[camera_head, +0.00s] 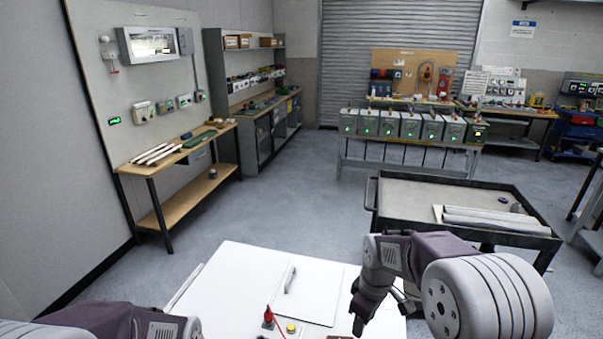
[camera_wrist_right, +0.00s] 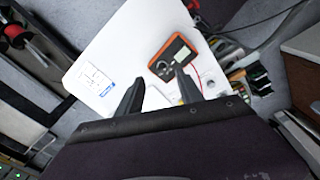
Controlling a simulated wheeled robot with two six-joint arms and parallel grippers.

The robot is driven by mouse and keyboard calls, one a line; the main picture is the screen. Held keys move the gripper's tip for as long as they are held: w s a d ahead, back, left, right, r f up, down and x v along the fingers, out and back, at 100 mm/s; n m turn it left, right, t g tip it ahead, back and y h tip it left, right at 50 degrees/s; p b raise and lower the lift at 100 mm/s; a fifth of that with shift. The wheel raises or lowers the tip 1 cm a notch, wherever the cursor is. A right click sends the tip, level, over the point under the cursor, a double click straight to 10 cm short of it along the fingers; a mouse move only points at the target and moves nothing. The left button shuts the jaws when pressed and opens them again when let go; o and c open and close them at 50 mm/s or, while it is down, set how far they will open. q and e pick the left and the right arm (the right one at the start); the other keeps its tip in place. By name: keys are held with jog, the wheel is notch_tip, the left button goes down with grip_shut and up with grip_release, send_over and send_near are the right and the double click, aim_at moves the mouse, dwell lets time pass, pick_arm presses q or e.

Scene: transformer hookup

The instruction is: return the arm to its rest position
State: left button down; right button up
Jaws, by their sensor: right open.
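My right arm (camera_head: 480,290) reaches in from the lower right over the white tabletop (camera_head: 230,290). My right gripper (camera_head: 358,318) hangs above the table's right part. In the right wrist view its two dark fingers are apart with nothing held between them (camera_wrist_right: 160,78). An orange-and-black meter (camera_wrist_right: 174,57) lies on the white surface beyond the fingertips. My left arm (camera_head: 110,322) shows only in part at the lower left, and its gripper is out of the picture.
A red-topped piece (camera_head: 268,318) and a yellow button (camera_head: 291,328) are at the table's front. A dark cart (camera_head: 400,200) with grey tubes (camera_head: 495,220) stands close behind my right arm. A printed label (camera_wrist_right: 97,80) lies on the white surface. Open floor (camera_head: 290,200) lies beyond the table.

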jog(key=s+d+f+m, duration=0.1)
jog(key=s+f+m, duration=0.1)
jog(key=s+m, duration=0.3)
jog(key=s+f+m, duration=0.2)
jog(key=s+m, duration=0.3)
jog(key=s, duration=0.4)
jog(key=shift+s+d, duration=0.15)
jog(key=shift+d, duration=0.2)
